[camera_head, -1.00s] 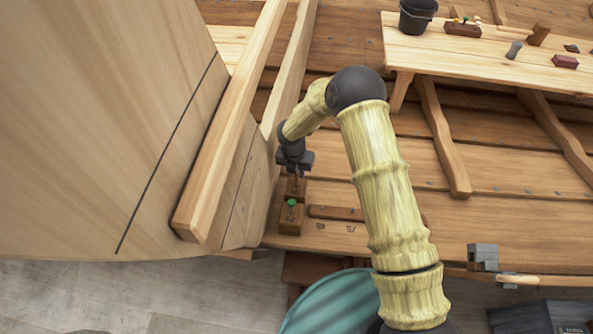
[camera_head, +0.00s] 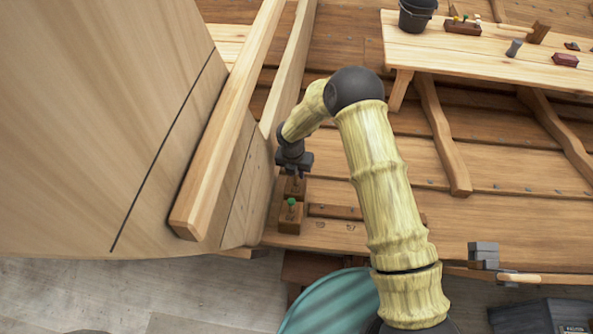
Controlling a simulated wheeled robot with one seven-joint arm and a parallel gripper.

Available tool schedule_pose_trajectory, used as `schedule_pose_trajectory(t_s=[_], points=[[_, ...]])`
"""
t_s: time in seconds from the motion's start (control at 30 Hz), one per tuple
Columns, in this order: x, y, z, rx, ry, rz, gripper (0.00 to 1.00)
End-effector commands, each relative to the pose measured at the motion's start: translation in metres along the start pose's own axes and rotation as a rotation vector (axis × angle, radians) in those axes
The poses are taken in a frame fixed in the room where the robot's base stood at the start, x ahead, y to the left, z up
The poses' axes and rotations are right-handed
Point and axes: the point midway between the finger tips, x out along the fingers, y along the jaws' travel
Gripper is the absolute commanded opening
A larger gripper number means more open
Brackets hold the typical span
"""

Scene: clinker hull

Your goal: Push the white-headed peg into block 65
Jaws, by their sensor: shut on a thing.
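My gripper (camera_head: 297,173) is at the far end of my arm, pointing down beside the pale hull timbers. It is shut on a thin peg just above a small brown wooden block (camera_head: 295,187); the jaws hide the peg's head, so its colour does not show. I cannot tell how deep the peg's tip is in the block. Just nearer, a second brown block (camera_head: 290,218) holds a green-headed peg (camera_head: 291,202) standing upright. No block number is readable here.
Pale hull timbers (camera_head: 230,130) rise close on the left of the gripper. A bench (camera_head: 450,52) at the upper right bears a dark bucket (camera_head: 416,15), a peg rack (camera_head: 462,27) and small blocks. A grey clamp-like object (camera_head: 483,255) sits at the right edge of the planks.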

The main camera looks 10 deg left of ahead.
Motion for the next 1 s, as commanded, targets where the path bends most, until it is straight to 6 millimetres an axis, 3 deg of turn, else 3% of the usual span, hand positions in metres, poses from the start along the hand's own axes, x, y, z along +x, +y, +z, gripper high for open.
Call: schedule_pose_trajectory(t_s=[0.47, 0.5, 0.6, 1.0], points=[[0.007, 0.0, -0.003, -0.001, 0.001, 0.0, 0.01], [0.007, 0.0, -0.004, -0.001, 0.001, 0.0, 0.3], [0.007, 0.0, -0.004, -0.001, 0.001, 0.0, 0.47], [-0.003, 0.0, 0.001, 0.001, -0.001, 0.001, 0.47]])
